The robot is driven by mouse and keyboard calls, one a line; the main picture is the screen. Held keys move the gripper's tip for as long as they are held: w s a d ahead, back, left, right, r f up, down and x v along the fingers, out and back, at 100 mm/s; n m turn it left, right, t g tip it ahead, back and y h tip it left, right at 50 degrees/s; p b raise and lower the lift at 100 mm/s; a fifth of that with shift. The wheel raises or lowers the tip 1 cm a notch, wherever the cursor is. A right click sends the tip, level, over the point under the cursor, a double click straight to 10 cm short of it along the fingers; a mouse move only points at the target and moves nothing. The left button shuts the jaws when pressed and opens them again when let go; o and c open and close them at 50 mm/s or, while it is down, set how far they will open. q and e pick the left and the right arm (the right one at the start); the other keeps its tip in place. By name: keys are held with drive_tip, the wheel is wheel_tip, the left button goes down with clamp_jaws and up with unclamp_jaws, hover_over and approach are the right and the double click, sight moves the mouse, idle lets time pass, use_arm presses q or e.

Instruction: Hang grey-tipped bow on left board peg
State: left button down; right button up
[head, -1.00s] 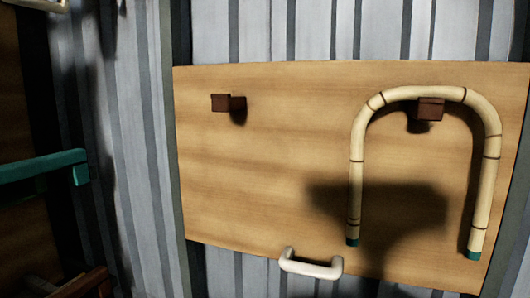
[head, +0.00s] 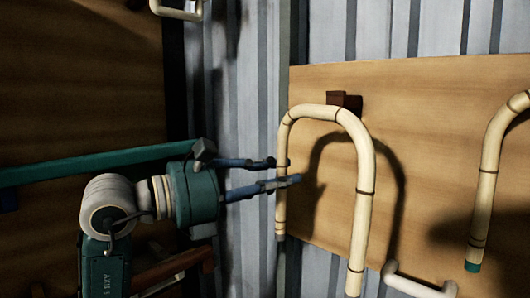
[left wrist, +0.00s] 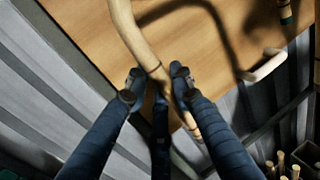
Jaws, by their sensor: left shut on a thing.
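My left gripper (head: 283,171) is shut on the left leg of a pale rattan bow (head: 363,190). The bow is upright, curve at the top, in front of the board's left part. The left board peg (head: 345,100), a dark red-brown block, shows just above and behind the curve; I cannot tell whether they touch. The bow's shadow falls on the board (head: 430,130) to its right. Its right leg runs off the bottom edge, and the tip colours are unclear. The left wrist view shows the bow (left wrist: 133,30) between the fingers (left wrist: 156,80). My right gripper is out of view.
A second, teal-tipped bow (head: 485,190) is at the board's right side, cut by the frame edge. A white handle (head: 415,285) is below the board. Corrugated wall (head: 240,80) lies behind. Several rods (left wrist: 285,165) stand at lower right in the left wrist view.

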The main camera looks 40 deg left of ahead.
use_arm(q)
wheel_tip(320, 180, up, 5)
drive_tip(key=s+a+n+y, duration=0.1)
drive_tip(key=s+a+y, duration=0.1)
drive_tip(key=p, duration=0.2)
approach(312, 147)
drive_tip(key=shift+w+d+r, duration=0.35)
drive_tip(key=shift+d+r, duration=0.15)
drive_tip(key=shift+d, duration=0.25)
drive_tip(key=p+x, duration=0.1)
drive_tip(key=x, duration=0.1)
drive_tip(key=a+p+x, duration=0.1)
drive_tip(key=x, duration=0.1)
drive_tip(key=shift+w+d+f, duration=0.1)
drive_tip(key=shift+w, duration=0.35)
drive_tip(key=shift+w+f, duration=0.4)
drive_tip(key=shift+w, duration=0.1)
drive_tip(key=shift+f+b, duration=0.1)
drive_tip(key=shift+b, duration=0.2)
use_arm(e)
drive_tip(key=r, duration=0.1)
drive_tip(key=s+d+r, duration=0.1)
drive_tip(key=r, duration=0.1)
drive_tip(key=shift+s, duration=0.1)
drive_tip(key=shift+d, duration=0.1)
